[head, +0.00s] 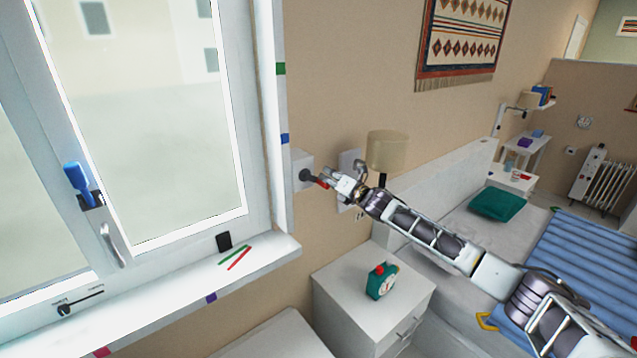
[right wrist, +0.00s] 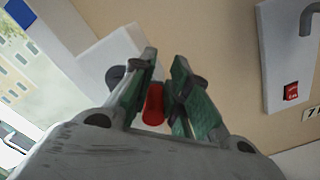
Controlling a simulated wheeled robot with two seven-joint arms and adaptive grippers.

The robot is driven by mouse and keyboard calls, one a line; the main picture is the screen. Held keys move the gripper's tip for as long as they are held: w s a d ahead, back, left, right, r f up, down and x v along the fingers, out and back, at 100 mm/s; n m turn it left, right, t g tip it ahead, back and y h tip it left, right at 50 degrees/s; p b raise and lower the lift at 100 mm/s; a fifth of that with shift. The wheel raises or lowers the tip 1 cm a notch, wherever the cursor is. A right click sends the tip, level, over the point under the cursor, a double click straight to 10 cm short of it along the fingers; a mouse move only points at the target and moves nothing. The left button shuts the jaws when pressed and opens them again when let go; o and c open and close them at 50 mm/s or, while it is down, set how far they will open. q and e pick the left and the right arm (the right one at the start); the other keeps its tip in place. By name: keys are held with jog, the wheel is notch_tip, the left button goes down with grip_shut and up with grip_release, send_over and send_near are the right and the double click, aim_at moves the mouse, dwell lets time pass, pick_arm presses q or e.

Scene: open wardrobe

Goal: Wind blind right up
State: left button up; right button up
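The crank has a dark round hub and a red handle (head: 321,183). It sticks out from a white box (head: 301,168) on the wall right of the window. My right gripper (head: 331,180) is at the handle. In the right wrist view the red handle (right wrist: 153,104) lies between the green-padded fingers (right wrist: 164,85), closer to the left one. A gap shows on its right side, so the fingers look open around it. No lowered blind can be made out over the window (head: 150,110). My left gripper is not in view.
A white wall panel with a red switch (right wrist: 291,91) is close to the right gripper. A lamp (head: 386,152) stands behind the wrist.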

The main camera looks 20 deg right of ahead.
aim_at(328, 187)
jog(key=shift+a+f, duration=0.1)
jog(key=shift+a, duration=0.1)
grip_shut()
jog(key=shift+a+f, duration=0.15)
jog(key=shift+f, duration=0.25)
jog(key=shift+s, duration=0.1)
jog(key=shift+s+a+f+b, duration=0.2)
jog(key=shift+a+f+b, duration=0.35)
jog(key=shift+f+b, duration=0.25)
jog(key=shift+r, duration=0.1)
jog(key=o, duration=0.9)
grip_release()
jog(key=shift+c, duration=0.2)
